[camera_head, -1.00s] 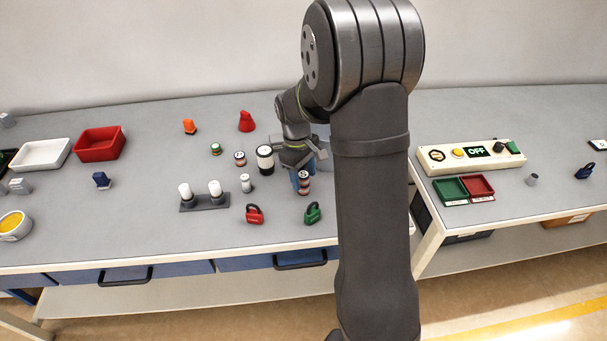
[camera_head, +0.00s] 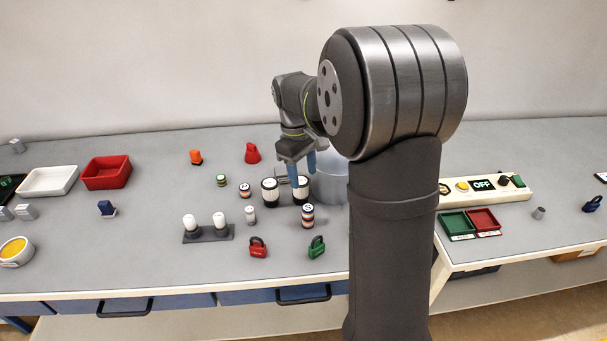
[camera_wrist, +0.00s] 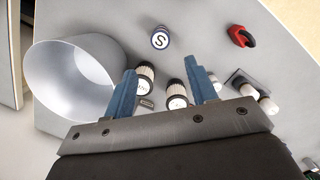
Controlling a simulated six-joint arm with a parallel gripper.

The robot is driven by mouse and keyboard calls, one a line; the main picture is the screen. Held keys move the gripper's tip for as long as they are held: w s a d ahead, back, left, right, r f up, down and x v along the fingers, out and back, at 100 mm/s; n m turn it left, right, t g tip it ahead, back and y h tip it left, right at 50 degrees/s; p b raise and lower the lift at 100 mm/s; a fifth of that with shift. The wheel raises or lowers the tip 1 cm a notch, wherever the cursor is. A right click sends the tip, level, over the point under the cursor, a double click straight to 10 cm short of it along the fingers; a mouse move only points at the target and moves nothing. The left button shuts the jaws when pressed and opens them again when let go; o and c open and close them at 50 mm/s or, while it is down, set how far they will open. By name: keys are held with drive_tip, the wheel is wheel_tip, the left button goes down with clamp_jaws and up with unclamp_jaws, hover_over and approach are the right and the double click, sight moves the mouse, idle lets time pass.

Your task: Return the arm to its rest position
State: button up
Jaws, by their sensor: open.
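My gripper (camera_head: 303,172) hangs above the left table, its blue fingers pointing down, open with nothing between them. In the wrist view its two blue fingers (camera_wrist: 164,95) stand apart. Below and around them are two white cylinders with black bands, one on the left (camera_head: 270,191) and one on the right (camera_head: 301,190). They stand on the table and also show in the wrist view (camera_wrist: 146,76). My arm crosses the right half of the head view and hides part of the table.
A grey bowl (camera_head: 330,184) stands right beside the gripper. A striped cylinder (camera_head: 308,216), a red padlock (camera_head: 258,248) and a green padlock (camera_head: 316,247) are in front. A rack with two white cylinders (camera_head: 208,234) is left. A control panel (camera_head: 515,193) reading OFF is right.

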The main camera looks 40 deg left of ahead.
sight(308, 208)
drive_tip(key=shift+f, duration=0.1)
drive_tip(key=f, duration=0.4)
drive_tip(key=d+f, duration=0.1)
drive_tip(key=f, duration=0.6)
drive_tip(key=shift+d+f, duration=0.3)
drive_tip(key=shift+d, duration=0.05)
drive_tip(key=shift+r, duration=1.75)
drive_tip(key=shift+f, duration=0.1)
